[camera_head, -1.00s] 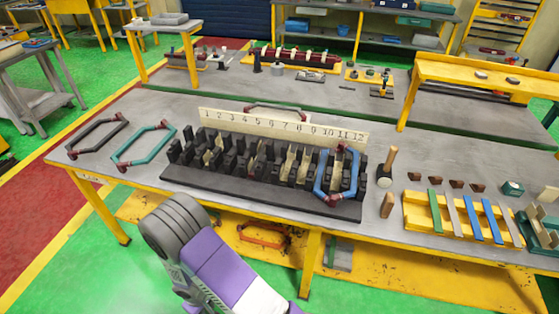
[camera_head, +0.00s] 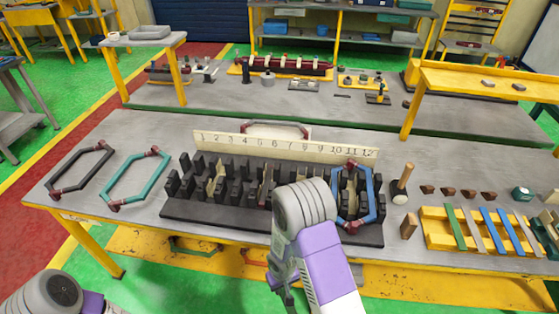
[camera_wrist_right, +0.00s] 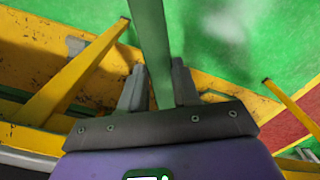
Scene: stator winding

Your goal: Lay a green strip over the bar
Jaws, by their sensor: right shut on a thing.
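My right gripper is shut on a green strip (camera_wrist_right: 150,45), which shows between its two fingers (camera_wrist_right: 157,88) in the right wrist view. In the head view my right arm reaches up in front of the table, and the held strip cannot be made out there. The black slotted block (camera_head: 222,222) stands behind it, partly hidden by my arm. A blue six-sided coil (camera_head: 372,203) with dark red ends lies across the block's right end, near numbers 10 to 12. I cannot tell which part is the bar. My left gripper is out of view.
A yellow rack (camera_head: 433,240) at right holds green, grey and blue strips. A mallet (camera_head: 402,185) and a wooden block (camera_head: 409,224) stand between block and rack. Teal (camera_head: 126,172) and dark (camera_head: 67,170) coils lie at left. A numbered board (camera_head: 225,143) stands behind the block.

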